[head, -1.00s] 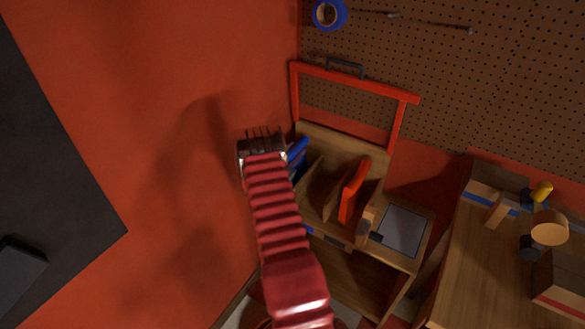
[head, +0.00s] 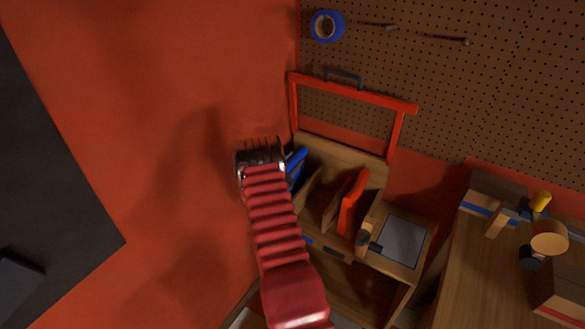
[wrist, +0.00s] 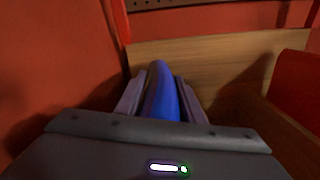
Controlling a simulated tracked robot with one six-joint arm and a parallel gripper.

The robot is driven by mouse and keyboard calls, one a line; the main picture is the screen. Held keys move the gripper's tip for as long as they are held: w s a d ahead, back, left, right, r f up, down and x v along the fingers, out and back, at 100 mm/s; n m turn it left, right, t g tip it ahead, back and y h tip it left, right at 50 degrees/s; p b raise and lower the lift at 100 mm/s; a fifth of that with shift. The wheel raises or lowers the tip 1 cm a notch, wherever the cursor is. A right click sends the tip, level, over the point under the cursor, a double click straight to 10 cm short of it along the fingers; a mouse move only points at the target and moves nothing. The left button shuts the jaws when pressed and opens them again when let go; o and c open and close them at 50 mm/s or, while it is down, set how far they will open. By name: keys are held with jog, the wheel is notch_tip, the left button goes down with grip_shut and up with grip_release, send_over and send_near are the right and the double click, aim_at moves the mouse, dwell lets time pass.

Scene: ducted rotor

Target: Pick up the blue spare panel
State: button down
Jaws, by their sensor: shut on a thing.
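The blue spare panel (head: 297,165) stands in the left part of a wooden rack (head: 340,153), partly hidden behind my gripper in the head view. In the wrist view the blue panel (wrist: 161,93) rises between my two fingers. My gripper (wrist: 161,100) is shut on it, with one finger on each side. In the head view my gripper (head: 262,150) is at the rack's left end, against the red wall behind. The panel's lower part is hidden.
A red panel (head: 353,203) stands in the rack to the right, past a wooden divider (head: 315,188). A red frame (head: 352,90) with a dark handle rises behind the rack. A grey plate (head: 402,241) lies at the right. A workbench (head: 480,265) holds several items.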

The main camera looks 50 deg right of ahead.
notch_tip(320, 180, up, 10)
jog(key=shift+f, duration=0.1)
dwell(0.4)
dwell(0.5)
